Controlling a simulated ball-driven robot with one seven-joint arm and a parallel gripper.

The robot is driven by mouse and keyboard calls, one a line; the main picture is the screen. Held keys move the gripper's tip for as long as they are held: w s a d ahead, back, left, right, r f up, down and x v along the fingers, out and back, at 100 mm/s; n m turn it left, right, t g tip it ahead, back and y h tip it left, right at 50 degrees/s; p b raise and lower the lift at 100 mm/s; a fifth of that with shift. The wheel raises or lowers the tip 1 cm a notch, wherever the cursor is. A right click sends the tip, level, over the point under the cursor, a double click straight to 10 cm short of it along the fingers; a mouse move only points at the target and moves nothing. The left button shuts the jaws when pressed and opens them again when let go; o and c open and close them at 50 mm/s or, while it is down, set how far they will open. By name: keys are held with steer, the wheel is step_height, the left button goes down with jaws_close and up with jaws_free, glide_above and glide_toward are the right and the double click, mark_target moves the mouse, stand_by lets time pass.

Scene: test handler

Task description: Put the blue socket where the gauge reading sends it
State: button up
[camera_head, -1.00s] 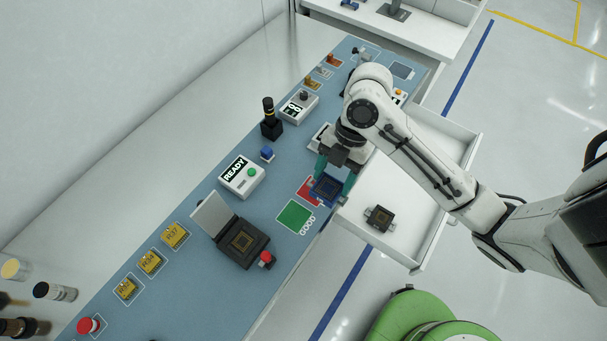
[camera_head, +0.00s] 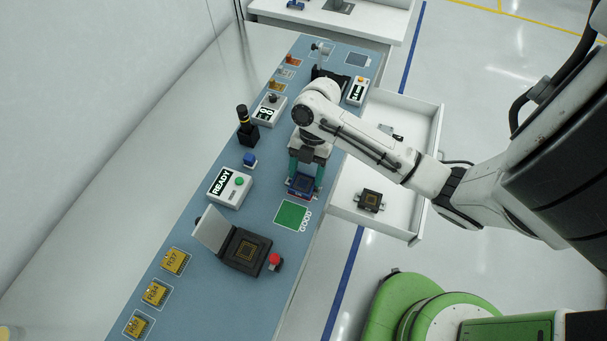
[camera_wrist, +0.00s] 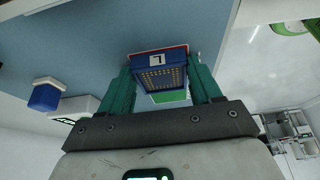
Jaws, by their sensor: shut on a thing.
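My gripper (camera_head: 305,184) is shut on the blue socket (camera_head: 300,186), with a green finger on either side. In the wrist view the socket (camera_wrist: 162,76) shows gold contacts and a white label with a dark mark. The socket is over the red pad (camera_wrist: 150,50), which it mostly hides; I cannot tell whether it touches it. The green pad (camera_head: 292,214), marked GOOD, lies bare just in front. I cannot read either display surely.
A white READY box (camera_head: 228,188) and a blue block (camera_head: 250,160) stand left of my gripper. An open-lidded black fixture (camera_head: 243,250) and red button (camera_head: 275,262) are nearer. An open white drawer (camera_head: 425,170) holding a dark socket (camera_head: 370,200) juts out right.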

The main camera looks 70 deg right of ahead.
steer(key=o, duration=1.2)
steer(key=v, duration=1.2)
steer(key=shift+b, duration=0.35)
